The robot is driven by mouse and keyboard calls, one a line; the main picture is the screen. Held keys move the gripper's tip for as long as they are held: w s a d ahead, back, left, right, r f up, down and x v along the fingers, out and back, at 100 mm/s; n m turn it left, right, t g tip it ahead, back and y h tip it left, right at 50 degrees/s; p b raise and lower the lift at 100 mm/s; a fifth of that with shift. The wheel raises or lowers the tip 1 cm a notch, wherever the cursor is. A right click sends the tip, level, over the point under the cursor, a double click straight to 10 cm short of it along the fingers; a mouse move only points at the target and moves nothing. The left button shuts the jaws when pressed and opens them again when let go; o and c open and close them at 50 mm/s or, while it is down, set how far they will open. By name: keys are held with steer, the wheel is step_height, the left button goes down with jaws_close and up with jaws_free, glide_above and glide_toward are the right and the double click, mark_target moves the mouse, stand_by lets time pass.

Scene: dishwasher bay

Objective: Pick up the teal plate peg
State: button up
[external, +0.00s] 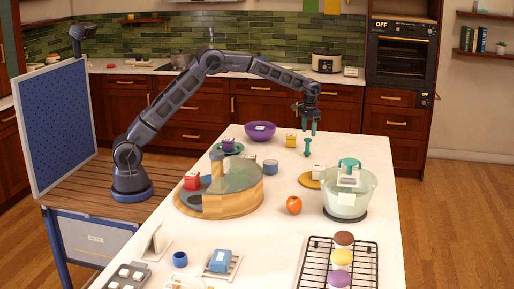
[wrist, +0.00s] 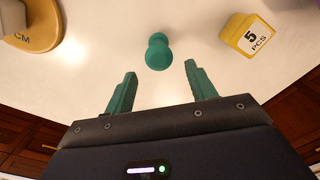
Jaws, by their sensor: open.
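The teal plate peg (external: 308,147) stands upright on the white counter near its far right part. In the wrist view the peg (wrist: 158,51) shows its rounded head, just beyond and between my two fingertips. My gripper (external: 309,127) points down above the peg, with a small gap between them. In the wrist view my gripper (wrist: 158,70) is open and empty, with the teal fingers apart on either side. The peg's base is partly hidden by its head in the wrist view.
A yellow block marked "5 PCS" (wrist: 249,34) stands close to the right of the peg in the wrist view. A round tan disc (wrist: 40,28) lies at the left. In the external view a purple bowl (external: 260,129) and a blue cup (external: 271,166) stand left of the peg.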

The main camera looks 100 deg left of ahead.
mark_target(307, 152)
steer(key=f, duration=0.9)
steer(key=shift+s+d+f, duration=0.1)
steer(key=shift+s+f, duration=0.1)
steer(key=shift+f, duration=0.05)
steer(key=shift+c, duration=0.3)
steer(key=c, duration=0.9)
steer(key=shift+r, duration=0.15)
